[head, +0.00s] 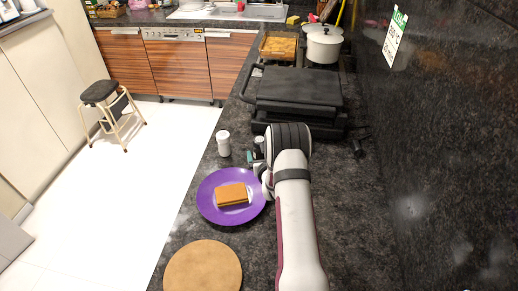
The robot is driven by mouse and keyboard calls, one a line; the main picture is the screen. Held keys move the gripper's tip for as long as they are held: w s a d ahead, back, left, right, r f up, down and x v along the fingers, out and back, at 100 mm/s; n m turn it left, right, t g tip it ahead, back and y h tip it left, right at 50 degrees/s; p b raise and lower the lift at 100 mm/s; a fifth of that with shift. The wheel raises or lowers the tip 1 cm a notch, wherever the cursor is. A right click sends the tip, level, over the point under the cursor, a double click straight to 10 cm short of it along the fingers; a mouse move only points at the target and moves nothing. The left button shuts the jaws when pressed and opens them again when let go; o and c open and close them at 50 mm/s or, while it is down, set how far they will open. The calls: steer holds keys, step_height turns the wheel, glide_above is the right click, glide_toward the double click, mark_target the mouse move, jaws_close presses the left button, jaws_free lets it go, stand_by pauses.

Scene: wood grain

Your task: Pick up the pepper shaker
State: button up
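A small white shaker (223,143) stands upright on the dark speckled counter, just above the purple plate in the head view. No label can be read on it, so I cannot tell whether it holds pepper. My gripper (255,155) is low over the counter to the right of the shaker, with a gap between them. My arm's wrist hides most of the gripper.
A purple plate (207,207) with a brown block-like food item (231,194) lies close to my gripper. A round wooden board (203,270) is nearer. A black grill (298,88) stands beyond my arm, and a dark wall bounds the right. The counter's left edge is close to the shaker.

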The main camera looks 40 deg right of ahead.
mark_target(259, 140)
steer(key=x, duration=0.6)
steer(key=shift+a, duration=0.15)
jaws_close()
steer(key=shift+r, duration=0.15)
step_height(259, 140, up, 4)
steer(key=shift+w+f, duration=0.1)
steer(key=shift+f, duration=0.05)
steer(key=s+d+r, duration=0.5)
steer(key=s+r, duration=0.4)
steer(key=s, duration=0.1)
steer(key=shift+s+d, duration=0.2)
stand_by(0.4)
steer(key=shift+r, duration=1.3)
